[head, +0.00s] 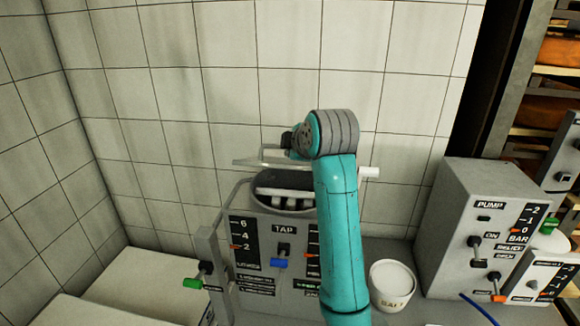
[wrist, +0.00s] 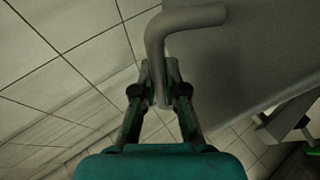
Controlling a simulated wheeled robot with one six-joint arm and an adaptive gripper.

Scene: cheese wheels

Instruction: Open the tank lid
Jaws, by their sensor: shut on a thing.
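The tank (head: 262,222) stands at the centre of the head view, with a TAP panel on its front. Its round opening shows a dark inside with pale bars. A thin, pale lid (head: 250,162) is raised above the opening, seen nearly edge-on and partly hidden by my arm. In the wrist view, the lid appears as a broad grey surface (wrist: 250,55). A bent grey handle (wrist: 185,20) runs along it. My gripper (wrist: 160,90) is shut on the handle's lower end. In the head view, my gripper (head: 290,140) is small and dark beside the wrist, its fingers unclear.
A white SALT tub (head: 392,284) stands right of the tank. A PUMP box (head: 470,225) with levers is farther right, near shelves (head: 545,110). A lever with a green end (head: 195,282) is at the tank's left. The tiled wall (head: 230,60) is close behind.

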